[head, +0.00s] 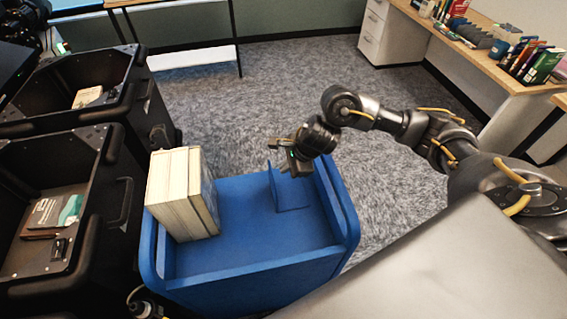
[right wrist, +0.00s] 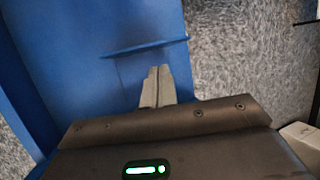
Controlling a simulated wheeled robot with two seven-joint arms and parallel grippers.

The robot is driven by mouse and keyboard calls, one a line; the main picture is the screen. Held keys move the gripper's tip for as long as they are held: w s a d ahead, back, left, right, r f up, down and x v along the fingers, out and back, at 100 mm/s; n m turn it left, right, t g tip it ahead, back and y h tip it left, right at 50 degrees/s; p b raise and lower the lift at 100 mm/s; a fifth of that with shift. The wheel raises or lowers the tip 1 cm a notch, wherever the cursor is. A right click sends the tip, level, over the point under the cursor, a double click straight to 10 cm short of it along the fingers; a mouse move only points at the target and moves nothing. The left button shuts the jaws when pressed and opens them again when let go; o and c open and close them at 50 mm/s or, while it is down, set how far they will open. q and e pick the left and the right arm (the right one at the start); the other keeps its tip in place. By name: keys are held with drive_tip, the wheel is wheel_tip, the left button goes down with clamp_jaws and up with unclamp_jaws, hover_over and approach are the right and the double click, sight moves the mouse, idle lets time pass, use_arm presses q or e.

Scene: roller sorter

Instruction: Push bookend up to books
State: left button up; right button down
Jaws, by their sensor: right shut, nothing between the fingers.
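Several thick, pale books (head: 180,190) stand upright at the left end of the blue cart (head: 240,262). A blue bookend (head: 273,187) stands to their right, with bare cart surface between them. Its base plate extends right, away from the books. My right gripper (head: 283,163) is shut and empty, just right of the upright plate's top. In the right wrist view, its fingers (right wrist: 157,84) point toward the bookend's edge (right wrist: 145,48); I cannot tell whether they touch. My left gripper (head: 52,42) seems to show at the upper left corner, dark and cut off; its jaws are unclear.
Black bins (head: 112,150) with a few books inside stand close to the cart's left. The cart's raised right end panel (head: 338,195) is beside my right gripper. Desks (head: 490,62) with books stand at the far right. Grey carpet lies open behind the cart.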

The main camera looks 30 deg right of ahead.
drive_tip(key=b, duration=0.3)
hover_over(282, 192)
drive_tip(key=s+d, duration=0.1)
drive_tip(key=s, duration=0.1)
wheel_tip(282, 192, down, 5)
drive_tip(key=f+b, duration=0.2)
drive_tip(key=f, duration=0.1)
drive_tip(key=shift+w+f, duration=0.1)
drive_tip(key=shift+w, duration=0.2)
drive_tip(key=shift+f+b, duration=0.7)
use_arm(q)
wheel_tip(282, 192, down, 7)
drive_tip(key=shift+w+f, duration=0.2)
drive_tip(key=shift+w, duration=0.25)
use_arm(e)
drive_tip(key=shift+a+f, duration=0.1)
drive_tip(key=shift+f, duration=0.3)
use_arm(q)
drive_tip(key=shift+w+f+b, duration=0.1)
drive_tip(key=shift+f+b, duration=0.9)
drive_tip(key=shift+b, duration=0.25)
use_arm(e)
drive_tip(key=shift+f, duration=0.9)
drive_tip(key=shift+r, duration=0.2)
